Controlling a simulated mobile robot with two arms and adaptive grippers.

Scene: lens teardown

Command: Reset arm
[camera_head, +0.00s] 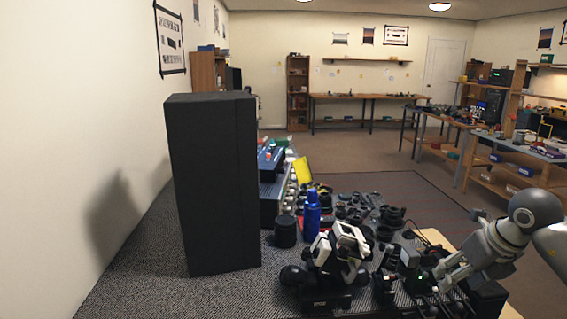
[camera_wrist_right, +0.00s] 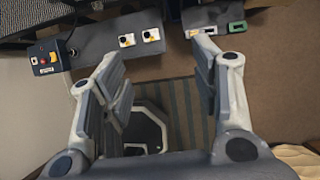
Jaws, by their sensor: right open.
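My right arm (camera_head: 500,245) comes in from the right in the head view. It reaches down-left to my right gripper (camera_head: 442,277), which is near the right end of the cluttered bench. In the right wrist view the right gripper (camera_wrist_right: 160,88) is open, its two fingers wide apart with nothing held between them. Below and between the fingers are a striped dark surface and a dark many-sided object (camera_wrist_right: 147,130), partly hidden by the gripper. My left gripper does not show in either view.
A tall black box (camera_head: 212,185) stands at the bench's left. A white-and-black device (camera_head: 340,245), a blue bottle (camera_head: 312,215), a black cylinder (camera_head: 285,231) and several dark lens parts (camera_head: 365,208) crowd the bench. The wrist view shows a control box (camera_wrist_right: 45,57) with buttons.

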